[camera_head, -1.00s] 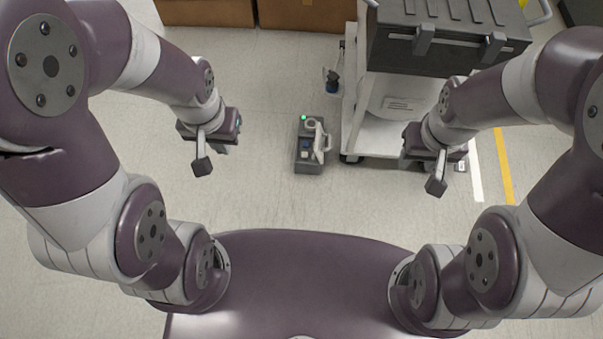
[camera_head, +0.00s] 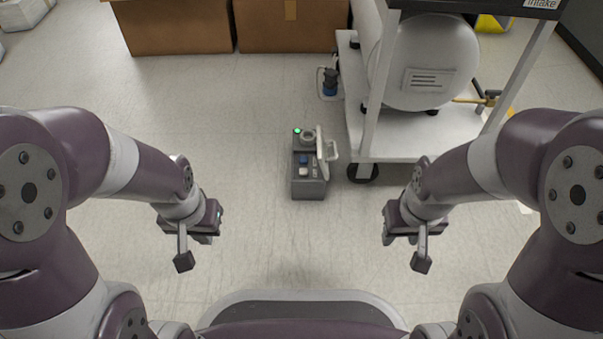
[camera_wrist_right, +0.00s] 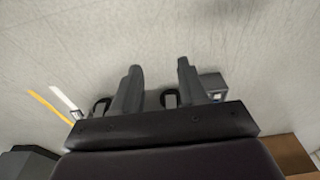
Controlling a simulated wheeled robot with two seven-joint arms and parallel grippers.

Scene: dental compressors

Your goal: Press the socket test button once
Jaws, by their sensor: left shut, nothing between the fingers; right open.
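A small grey box (camera_head: 309,188) stands on the floor ahead of me in the head view. Its lid (camera_head: 321,152) stands open on the right side. A green light (camera_head: 297,131) glows at its back left corner, beside a round socket (camera_head: 309,139). A blue part (camera_head: 303,159) and a pale part (camera_head: 307,172) show inside; which is the test button I cannot tell. My left gripper (camera_head: 194,250) is shut and empty, left of the box and nearer to me. My right gripper (camera_head: 405,250) is open and empty, to its right; its spread fingers show in the wrist view (camera_wrist_right: 160,85).
A white cart (camera_head: 415,140) with a large grey tank (camera_head: 425,60) stands close to the right of the box. A small blue and black device (camera_head: 329,83) is at its left edge. Cardboard boxes (camera_head: 178,27) line the back. Floor left of the box is clear.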

